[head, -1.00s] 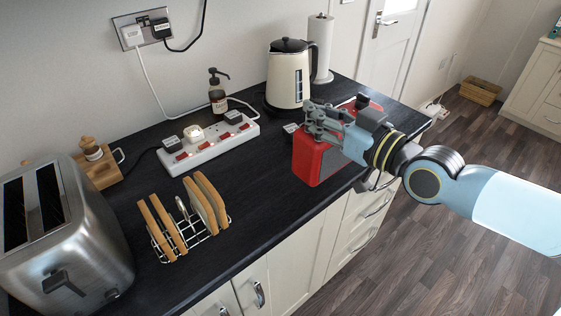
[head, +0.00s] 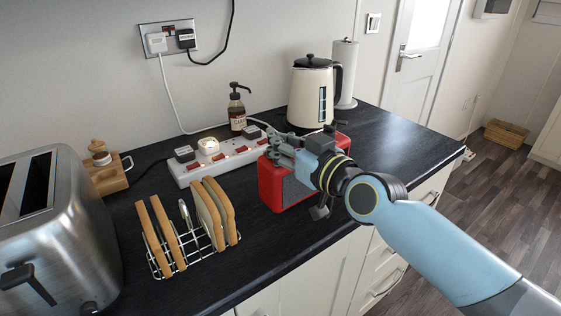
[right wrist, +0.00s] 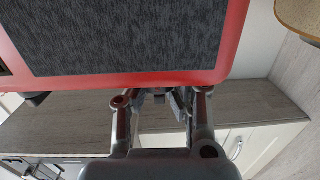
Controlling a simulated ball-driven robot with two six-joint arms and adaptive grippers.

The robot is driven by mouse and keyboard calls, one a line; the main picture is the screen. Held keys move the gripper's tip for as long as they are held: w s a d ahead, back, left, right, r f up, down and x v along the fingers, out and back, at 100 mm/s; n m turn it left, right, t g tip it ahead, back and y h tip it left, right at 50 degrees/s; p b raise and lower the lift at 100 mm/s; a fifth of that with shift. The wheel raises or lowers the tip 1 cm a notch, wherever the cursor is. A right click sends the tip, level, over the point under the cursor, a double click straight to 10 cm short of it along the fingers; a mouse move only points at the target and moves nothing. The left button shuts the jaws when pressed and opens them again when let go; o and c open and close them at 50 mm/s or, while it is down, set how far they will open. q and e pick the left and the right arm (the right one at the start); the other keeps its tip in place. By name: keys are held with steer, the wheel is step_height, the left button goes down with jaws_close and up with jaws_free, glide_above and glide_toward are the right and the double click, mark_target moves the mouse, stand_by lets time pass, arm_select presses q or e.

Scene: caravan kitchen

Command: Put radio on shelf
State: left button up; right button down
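The radio (head: 287,188) is a red box with a dark grey front grille, by the counter's front edge right of the toast rack. My right gripper (head: 283,150) is at its top, and its fingers look closed on the radio there. In the right wrist view the radio (right wrist: 130,40) fills the upper part, and the fingers (right wrist: 156,98) meet its red edge; the fingertips are hidden. I cannot tell if the radio touches the counter. No shelf is clearly recognisable. My left gripper is out of view.
On the dark counter (head: 255,238) stand a toaster (head: 65,235), a toast rack with toast (head: 190,240), a white power strip (head: 195,172), a brown pump bottle (head: 236,112), a cream kettle (head: 310,95) and a paper roll (head: 344,75). A wooden crate (head: 507,133) lies on the floor.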

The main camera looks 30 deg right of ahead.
step_height(320, 180, down, 2)
steer(key=shift+f+b, duration=0.2)
steer(key=shift+b, duration=0.3)
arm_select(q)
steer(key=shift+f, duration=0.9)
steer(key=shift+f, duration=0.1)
arm_select(e)
steer(key=c, duration=2)
jaws_free()
steer(key=shift+f, duration=0.2)
steer(key=o, duration=0.6)
steer(key=shift+o, duration=0.2)
steer(key=shift+r, duration=0.1)
steer(key=shift+r, duration=0.2)
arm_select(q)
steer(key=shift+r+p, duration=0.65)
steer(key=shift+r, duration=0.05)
arm_select(e)
steer(key=s+d, duration=0.1)
steer(key=s, duration=1.1)
steer(key=shift+d+r, duration=0.2)
